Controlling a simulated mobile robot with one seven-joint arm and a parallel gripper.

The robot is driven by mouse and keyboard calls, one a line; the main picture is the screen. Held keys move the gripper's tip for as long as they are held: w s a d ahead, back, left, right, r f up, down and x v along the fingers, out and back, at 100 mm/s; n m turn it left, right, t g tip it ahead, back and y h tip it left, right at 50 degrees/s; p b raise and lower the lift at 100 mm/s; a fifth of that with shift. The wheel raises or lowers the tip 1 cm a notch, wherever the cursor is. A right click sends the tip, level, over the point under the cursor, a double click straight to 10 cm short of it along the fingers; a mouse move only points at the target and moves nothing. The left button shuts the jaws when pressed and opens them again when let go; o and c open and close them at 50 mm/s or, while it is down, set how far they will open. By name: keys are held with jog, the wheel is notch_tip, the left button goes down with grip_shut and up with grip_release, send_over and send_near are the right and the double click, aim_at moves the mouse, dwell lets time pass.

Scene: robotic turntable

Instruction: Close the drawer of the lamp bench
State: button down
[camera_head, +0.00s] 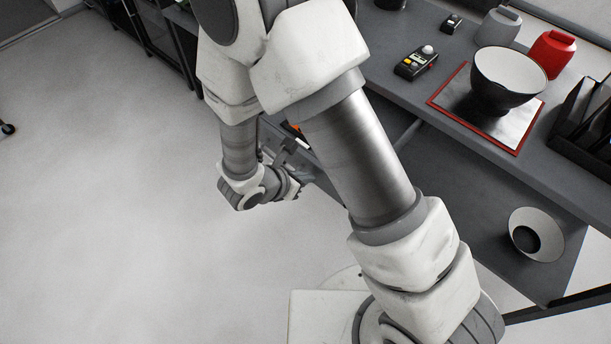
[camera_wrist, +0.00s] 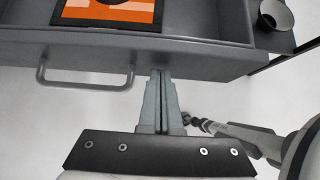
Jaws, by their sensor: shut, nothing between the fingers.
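The drawer's grey front panel (camera_wrist: 205,58) crosses the top of the wrist view, with a bar handle (camera_wrist: 85,84) at the left. The drawer stands open, and its inside shows behind the panel. A dark-framed orange item (camera_wrist: 108,10) lies in it. My gripper (camera_wrist: 160,76) is shut and empty, its fingertips at the panel just right of the handle; I cannot tell whether they touch. In the head view the lamp bench (camera_head: 540,170) is at the right, and my arm hides most of the drawer and part of my gripper (camera_head: 296,172).
On the bench top are a bowl (camera_head: 497,80) on a red-edged mat (camera_head: 450,112), a red container (camera_head: 553,54), a grey container (camera_head: 498,27) and a small button box (camera_head: 414,63). A round white-and-dark item (camera_head: 537,234) rests on the lower shelf.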

jog(key=w+d+b, duration=0.1)
jog(key=w+d, duration=0.6)
jog(key=w, duration=0.1)
jog(key=w+d+b, duration=0.2)
jog(key=w+d, duration=0.5)
jog(key=w, duration=0.1)
jog(key=w+d+b, duration=0.1)
jog(key=w+d, duration=0.6)
jog(key=w, duration=0.1)
jog(key=shift+w+b, duration=0.25)
jog(key=shift+b, duration=0.15)
jog(key=shift+w+d, duration=0.1)
jog(key=shift+w+d+r, duration=0.1)
jog(key=shift+r, duration=0.1)
